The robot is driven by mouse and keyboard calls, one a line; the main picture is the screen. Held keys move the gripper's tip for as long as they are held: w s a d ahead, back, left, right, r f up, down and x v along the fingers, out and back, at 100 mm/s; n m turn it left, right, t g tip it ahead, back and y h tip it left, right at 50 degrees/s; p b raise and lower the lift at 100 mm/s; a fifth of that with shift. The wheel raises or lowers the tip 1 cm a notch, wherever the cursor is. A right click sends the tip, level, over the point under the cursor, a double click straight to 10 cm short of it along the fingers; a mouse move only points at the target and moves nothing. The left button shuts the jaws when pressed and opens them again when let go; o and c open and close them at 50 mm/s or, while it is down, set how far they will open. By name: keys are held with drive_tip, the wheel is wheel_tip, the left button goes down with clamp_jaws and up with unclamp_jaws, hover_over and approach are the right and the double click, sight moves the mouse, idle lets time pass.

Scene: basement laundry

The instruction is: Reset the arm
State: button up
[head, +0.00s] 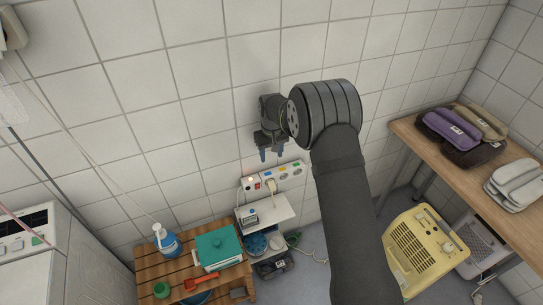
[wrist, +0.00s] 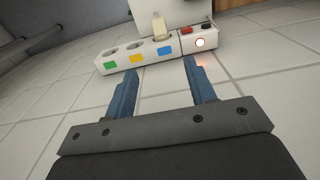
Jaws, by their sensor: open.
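My gripper (head: 272,150) hangs from my arm in front of the tiled wall, a little above the white power strip (head: 286,178) in the head view. Its two blue fingers stand apart with nothing between them, and the open gripper (wrist: 160,82) also shows in the wrist view. The power strip (wrist: 155,53) lies beyond the fingertips there, with green, yellow and blue labels, a plug in one socket, a red switch and a lit round light. I cannot tell the exact gap between fingertips and strip.
A wooden slatted table (head: 150,270) holds a blue spray bottle (head: 167,241), a teal book (head: 218,246) and a red tool (head: 201,282). A yellow appliance (head: 420,248) stands on the floor. The wall above my gripper is clear.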

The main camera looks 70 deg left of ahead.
sight(271, 184)
wheel_tip(271, 184, down, 18)
drive_tip(key=shift+r, duration=0.2)
idle(0.5)
drive_tip(key=shift+r, duration=0.1)
wheel_tip(271, 184, up, 17)
wheel_tip(271, 184, down, 18)
drive_tip(key=shift+r, duration=0.2)
drive_tip(key=shift+d+r, duration=0.15)
drive_tip(key=shift+d, duration=1.2)
drive_tip(key=shift+d+r, duration=0.1)
drive_tip(key=shift+d, duration=1.25)
